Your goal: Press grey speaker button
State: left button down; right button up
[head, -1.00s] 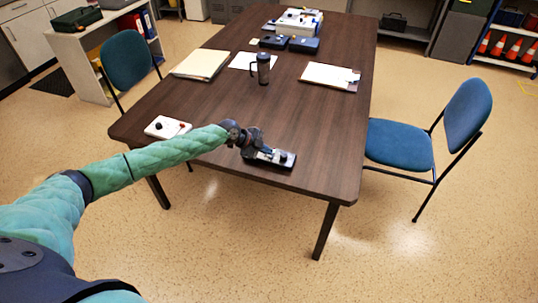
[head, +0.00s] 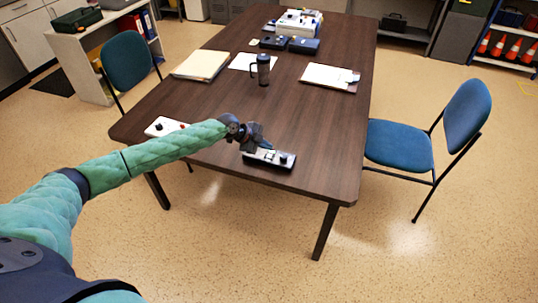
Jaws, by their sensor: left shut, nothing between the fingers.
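A small flat device (head: 273,158) with a light grey top and a dark knob at its right end lies near the table's front edge. Its left part is partly hidden by my left gripper (head: 259,146), which is shut and empty, pointing right over it. I cannot tell whether the fingertips touch it. A grey speaker button cannot be made out at this size. A white box (head: 157,129) with a dark knob and a red spot sits to the left, partly behind my left forearm. My right gripper is not in view.
The brown table (head: 320,140) is clear in its middle and right front. A dark mug (head: 263,70), a folder stack (head: 201,65), a clipboard (head: 330,76) and dark boxes (head: 303,46) stand farther back. Blue chairs flank the table at left (head: 126,60) and right (head: 399,145).

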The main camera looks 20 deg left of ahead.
aim_at(267, 156)
pick_arm(q)
notch_tip(267, 156, up, 4)
jog(key=shift+r+p, duration=0.1)
jog(key=shift+p, duration=0.5)
